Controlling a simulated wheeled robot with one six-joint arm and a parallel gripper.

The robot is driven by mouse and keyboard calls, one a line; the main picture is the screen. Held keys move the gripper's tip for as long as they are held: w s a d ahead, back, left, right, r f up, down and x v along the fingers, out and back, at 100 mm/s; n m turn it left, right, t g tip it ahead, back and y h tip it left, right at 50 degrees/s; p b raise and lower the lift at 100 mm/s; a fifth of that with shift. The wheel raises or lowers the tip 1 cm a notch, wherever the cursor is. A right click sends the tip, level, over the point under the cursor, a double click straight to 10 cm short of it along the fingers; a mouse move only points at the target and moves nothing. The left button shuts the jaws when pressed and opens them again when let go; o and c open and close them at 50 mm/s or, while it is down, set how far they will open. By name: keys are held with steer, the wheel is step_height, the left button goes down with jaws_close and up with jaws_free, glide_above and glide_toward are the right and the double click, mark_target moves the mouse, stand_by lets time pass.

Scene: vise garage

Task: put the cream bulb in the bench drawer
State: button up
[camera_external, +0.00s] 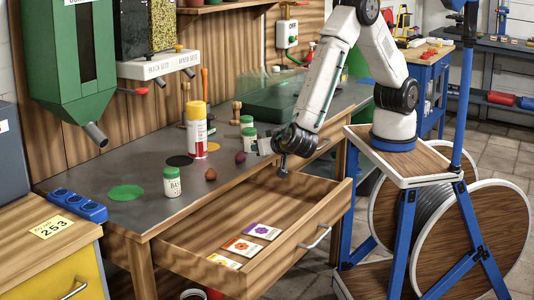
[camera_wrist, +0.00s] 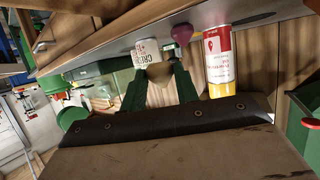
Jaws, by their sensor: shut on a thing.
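My gripper (camera_wrist: 157,82) is shut on the cream bulb (camera_wrist: 159,71), a small pale tan shape between the green fingers in the wrist view. In the external view my gripper (camera_external: 283,168) points down near the bench's front edge, at the back right of the open drawer; the bulb cannot be made out there. The bench drawer (camera_external: 205,238) is pulled out. Several seed packets (camera_external: 262,231) lie flat in its front part, and its back part looks bare.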

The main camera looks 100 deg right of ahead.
glide_above(229, 172)
steer(key=s, duration=0.1)
steer(key=shift+f, duration=0.5)
steer(key=shift+w+a, duration=0.1)
steer(key=shift+w, duration=0.45)
steer(key=shift+f, duration=1.6)
steer(key=shift+f, duration=0.2)
steer(key=o, duration=0.9)
steer(key=shift+o, duration=0.2)
steer(key=v, duration=0.8)
steer(key=shift+r, duration=0.15)
